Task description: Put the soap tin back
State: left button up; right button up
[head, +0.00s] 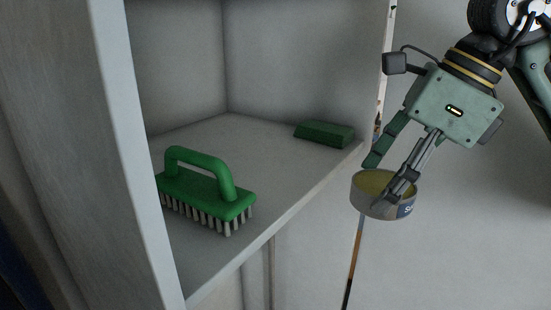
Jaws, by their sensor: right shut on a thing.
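The soap tin (368,202) is a short round grey tin with a yellowish inside and a dark label with partly visible lettering. It hangs in the air to the right of the open cabinet, just outside the shelf's front edge. My right gripper (388,178) comes down from the upper right and is shut on the tin's wall, with one finger reaching over the rim. The tin looks slightly tilted. My left gripper is not in view.
The cabinet shelf (262,172) holds a green scrubbing brush (206,194) at the front left and a dark green block (324,133) near the right end. The shelf between them is clear. The cabinet's left side panel (128,130) stands upright close by.

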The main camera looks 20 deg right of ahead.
jog(key=shift+s+d+r+m, duration=0.1)
jog(key=shift+s+r+m, duration=0.1)
jog(key=shift+r, duration=0.2)
jog(key=shift+s+r+m, duration=0.15)
jog(key=shift+r+m, duration=0.05)
jog(key=shift+r, duration=0.4)
jog(key=w+a+p, duration=0.2)
jog(key=w+a, duration=0.2)
jog(key=w+a+p, duration=0.2)
jog(key=w+a, duration=0.3)
jog(key=shift+w+a, duration=0.15)
jog(key=shift+w, duration=0.1)
jog(key=w+a+p, duration=0.2)
jog(key=w+a, duration=0.1)
jog(key=shift+w+a+r+p, duration=0.1)
jog(key=shift+w+a+p, duration=0.1)
jog(key=shift+p, duration=0.2)
jog(key=shift+f+p, duration=0.3)
jog(key=shift+f, duration=0.15)
jog(key=shift+s+d, duration=0.15)
jog(key=shift+d, duration=0.1)
jog(key=o, duration=1.1)
jog(key=shift+f, duration=0.2)
jog(key=o, duration=0.4)
jog(key=shift+a, duration=0.15)
jog(key=shift+o, duration=0.2)
jog(key=shift+r, duration=0.1)
